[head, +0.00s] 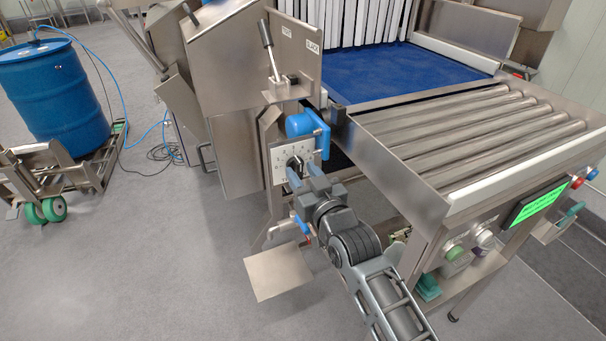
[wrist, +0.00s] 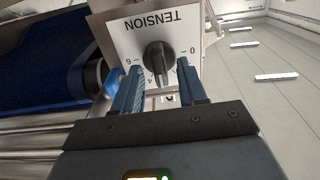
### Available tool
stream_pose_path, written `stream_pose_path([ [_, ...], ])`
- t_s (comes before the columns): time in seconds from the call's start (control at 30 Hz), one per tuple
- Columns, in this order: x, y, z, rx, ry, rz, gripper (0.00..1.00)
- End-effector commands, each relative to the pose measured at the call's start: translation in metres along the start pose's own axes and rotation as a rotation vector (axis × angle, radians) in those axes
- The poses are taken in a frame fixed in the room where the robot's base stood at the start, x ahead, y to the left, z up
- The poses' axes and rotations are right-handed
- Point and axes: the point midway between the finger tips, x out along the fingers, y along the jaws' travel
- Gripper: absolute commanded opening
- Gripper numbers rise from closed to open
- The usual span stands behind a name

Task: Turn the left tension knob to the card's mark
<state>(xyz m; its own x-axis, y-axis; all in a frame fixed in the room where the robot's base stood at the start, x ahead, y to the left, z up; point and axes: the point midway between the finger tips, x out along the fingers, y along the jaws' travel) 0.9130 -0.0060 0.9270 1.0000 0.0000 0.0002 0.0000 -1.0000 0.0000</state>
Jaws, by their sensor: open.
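The tension knob (wrist: 158,57) is black, on a white plate (wrist: 122,36) marked TENSION, upside down in the wrist view. A 0 shows on the right of the scale and a 6 on the left; the numbers between are partly hidden. The same plate shows in the head view (head: 279,157), with the knob (head: 295,162) partly hidden. My gripper (wrist: 157,82) is open, its blue fingers either side of the knob and apart from it. It shows in the head view (head: 303,176) close in front of the plate. I cannot make out a card.
A lever (head: 267,38) and a SLACK label (head: 314,48) are higher up. The roller conveyor (head: 480,130) and a green display (head: 537,205) stand at right.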

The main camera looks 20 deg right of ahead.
Motion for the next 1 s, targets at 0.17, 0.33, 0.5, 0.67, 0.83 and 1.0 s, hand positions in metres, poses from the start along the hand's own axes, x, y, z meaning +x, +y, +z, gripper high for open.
stream_pose_path([
  [0.17,-0.022,0.000,0.002,-0.001,-0.002,0.000,0.41],
  [0.33,-0.050,0.000,0.002,-0.001,-0.001,0.000,0.41],
  [0.5,-0.069,0.000,0.002,0.000,-0.001,0.000,0.41],
  [0.67,-0.076,0.000,0.001,0.000,-0.001,0.000,0.41],
  [0.83,-0.076,0.000,0.001,0.000,-0.001,0.000,0.41],
  [1.0,-0.080,0.000,0.003,0.000,-0.004,0.000,0.41],
])
